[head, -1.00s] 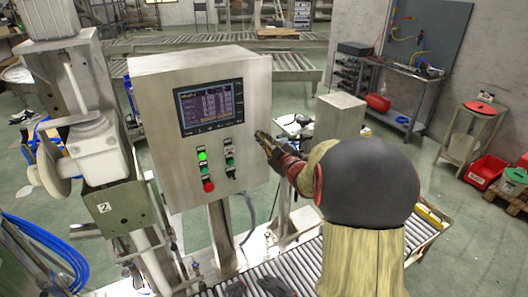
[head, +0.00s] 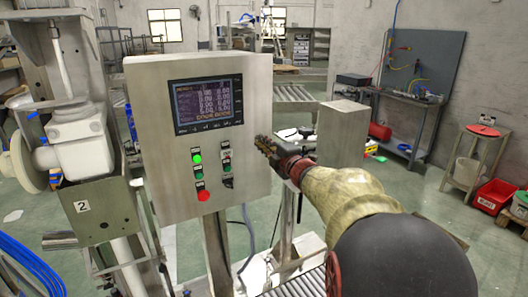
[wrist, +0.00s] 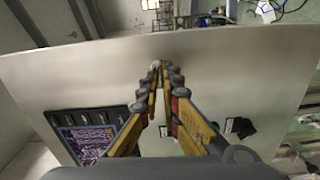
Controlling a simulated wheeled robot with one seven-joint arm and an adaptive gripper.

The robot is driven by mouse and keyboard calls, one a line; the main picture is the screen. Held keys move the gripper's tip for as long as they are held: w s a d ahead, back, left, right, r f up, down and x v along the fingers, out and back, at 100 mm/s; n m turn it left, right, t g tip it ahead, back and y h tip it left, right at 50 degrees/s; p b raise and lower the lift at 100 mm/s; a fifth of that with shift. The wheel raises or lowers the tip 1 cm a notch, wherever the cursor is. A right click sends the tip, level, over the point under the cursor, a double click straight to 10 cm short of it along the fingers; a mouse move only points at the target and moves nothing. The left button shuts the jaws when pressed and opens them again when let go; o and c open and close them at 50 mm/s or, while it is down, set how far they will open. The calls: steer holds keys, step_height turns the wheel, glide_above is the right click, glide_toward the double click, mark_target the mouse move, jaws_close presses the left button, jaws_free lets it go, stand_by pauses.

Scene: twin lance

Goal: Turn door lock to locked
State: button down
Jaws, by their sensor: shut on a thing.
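The grey metal control cabinet (head: 160,140) stands upright in the head view, its door shut. My gripper (head: 262,143) is at the right edge of the cabinet door. In the wrist view the two yellow and black fingers of my gripper (wrist: 164,68) come together at the tips against the bare metal door (wrist: 230,80). A small pale knob, which looks like the door lock (wrist: 155,65), shows at the tips, and the fingers are shut on it. The fingers cover most of it, so I cannot tell which way it is turned. In the head view it is hidden.
The door carries a lit screen (head: 206,103), a green lamp (head: 197,159), a red button (head: 203,195) and a black rotary switch (head: 228,183), left of my gripper. A grey box (head: 343,130) stands right of the cabinet. A roller conveyor (head: 298,284) runs below.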

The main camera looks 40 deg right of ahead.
steer(key=shift+f+n+b, duration=0.1)
steer(key=shift+n+b, duration=0.3)
steer(key=shift+n, duration=0.1)
steer(key=c, duration=2)
jaws_free()
steer(key=shift+c, duration=0.2)
steer(key=v, duration=1.2)
